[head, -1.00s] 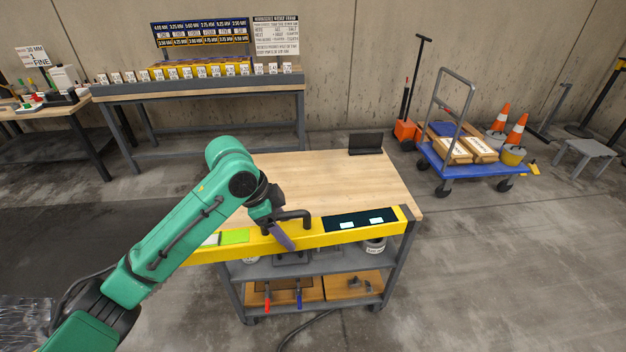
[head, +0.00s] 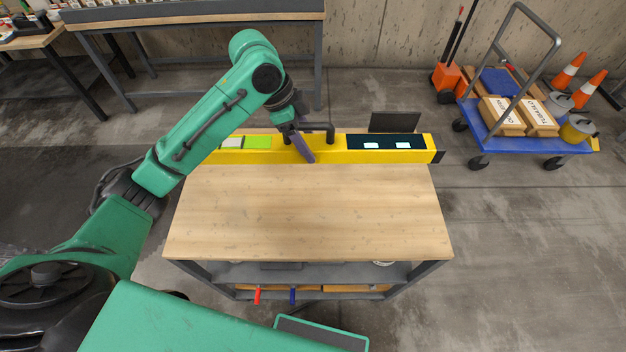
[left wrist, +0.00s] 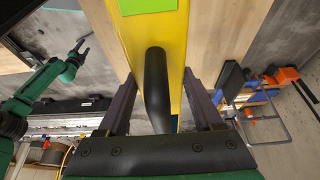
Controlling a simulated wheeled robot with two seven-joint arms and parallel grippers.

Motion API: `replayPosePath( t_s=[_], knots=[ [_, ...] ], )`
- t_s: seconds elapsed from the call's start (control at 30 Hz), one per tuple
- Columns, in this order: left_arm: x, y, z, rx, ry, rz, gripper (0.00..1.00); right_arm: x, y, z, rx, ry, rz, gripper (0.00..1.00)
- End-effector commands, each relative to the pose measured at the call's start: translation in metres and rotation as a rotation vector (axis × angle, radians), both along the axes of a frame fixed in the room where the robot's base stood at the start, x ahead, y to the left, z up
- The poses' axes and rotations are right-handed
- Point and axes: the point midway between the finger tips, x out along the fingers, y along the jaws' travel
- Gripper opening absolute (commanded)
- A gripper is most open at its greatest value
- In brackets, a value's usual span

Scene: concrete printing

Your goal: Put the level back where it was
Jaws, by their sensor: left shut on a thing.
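The level is a long yellow bar (head: 388,156) with a black handle, a green label and a dark display panel. It spans the far part of the wooden cart top (head: 310,210) in the head view. My left gripper (head: 306,146) is at its handle, and the left wrist view shows the two fingers (left wrist: 160,105) on either side of the black handle (left wrist: 157,85). The yellow body (left wrist: 170,30) runs away beneath it. Whether the level touches the top or hangs above it I cannot tell.
A dark screen (head: 395,122) stands behind the level at the far right of the cart. The near cart top is bare. A blue trolley (head: 520,135) with boxes stands right, beside orange cones (head: 568,70). A long workbench (head: 200,20) is along the wall.

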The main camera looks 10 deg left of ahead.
Motion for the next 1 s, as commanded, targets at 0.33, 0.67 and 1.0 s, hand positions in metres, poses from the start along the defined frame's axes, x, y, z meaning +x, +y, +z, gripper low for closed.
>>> replayPosePath(
  t_s=[0.33,0.67,1.0],
  knots=[
    [-0.001,0.0,-0.093,-0.001,0.004,0.003,0.0,-0.019,-0.002,0.013,-0.003,0.031,-0.002,0.6],
    [-0.001,0.0,-0.158,-0.001,-0.002,0.002,0.0,-0.007,-0.001,0.02,-0.001,0.011,-0.002,0.6],
    [0.0,0.0,-0.192,-0.001,-0.004,0.001,0.0,-0.008,0.0,0.022,-0.001,0.012,-0.001,0.6]
  ],
)
